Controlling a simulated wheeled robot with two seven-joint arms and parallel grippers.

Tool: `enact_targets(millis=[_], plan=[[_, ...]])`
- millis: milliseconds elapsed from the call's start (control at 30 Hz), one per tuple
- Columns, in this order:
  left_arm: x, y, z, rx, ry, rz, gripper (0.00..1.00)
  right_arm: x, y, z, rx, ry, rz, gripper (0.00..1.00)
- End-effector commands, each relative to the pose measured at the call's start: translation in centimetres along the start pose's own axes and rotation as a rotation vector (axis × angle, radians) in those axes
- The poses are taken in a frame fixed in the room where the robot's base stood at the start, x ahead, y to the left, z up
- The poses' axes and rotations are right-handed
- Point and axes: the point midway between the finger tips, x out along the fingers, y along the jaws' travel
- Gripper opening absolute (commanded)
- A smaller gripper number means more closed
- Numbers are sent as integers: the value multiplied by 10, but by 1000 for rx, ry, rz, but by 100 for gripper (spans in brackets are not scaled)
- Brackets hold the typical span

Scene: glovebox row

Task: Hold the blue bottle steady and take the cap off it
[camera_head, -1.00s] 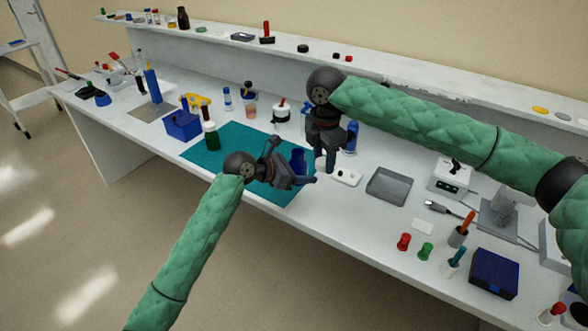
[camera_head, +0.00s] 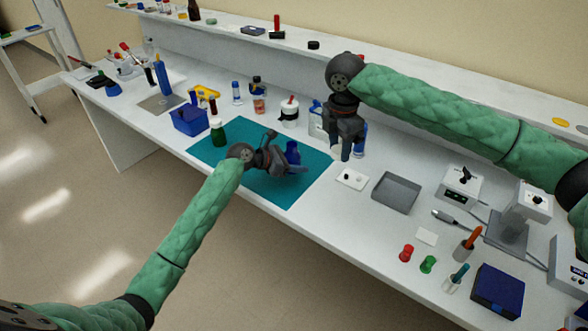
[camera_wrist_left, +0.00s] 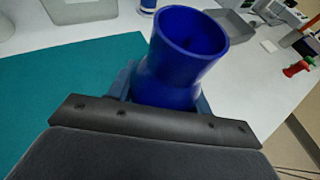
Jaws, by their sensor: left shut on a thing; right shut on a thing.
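The dark blue bottle (camera_head: 292,148) stands above the teal mat (camera_head: 232,137), held by my left gripper (camera_head: 291,167). In the left wrist view the bottle (camera_wrist_left: 180,62) tilts slightly in the picture; its wide mouth is open and bare, with no cap on it. My left gripper is shut around its body. My right gripper (camera_head: 344,153) is to the right of the bottle, apart from it, pointing down. It is shut on a small white thing, which looks like the cap (camera_head: 336,153), mostly hidden by the fingers.
A blue-labelled bottle (camera_head: 361,140) stands behind the gripper.

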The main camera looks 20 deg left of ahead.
Motion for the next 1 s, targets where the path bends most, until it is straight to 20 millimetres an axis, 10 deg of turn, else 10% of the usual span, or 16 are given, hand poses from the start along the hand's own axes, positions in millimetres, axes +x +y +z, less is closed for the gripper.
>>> enact_targets(millis=[967, 1000], plan=[[17, 12, -47, -1, -1, 0, 0, -19, 0, 0, 0, 0, 0, 10], [17, 12, -48, -1, 0, 0, 57, -18, 0, 0, 0, 0, 0, 10]])
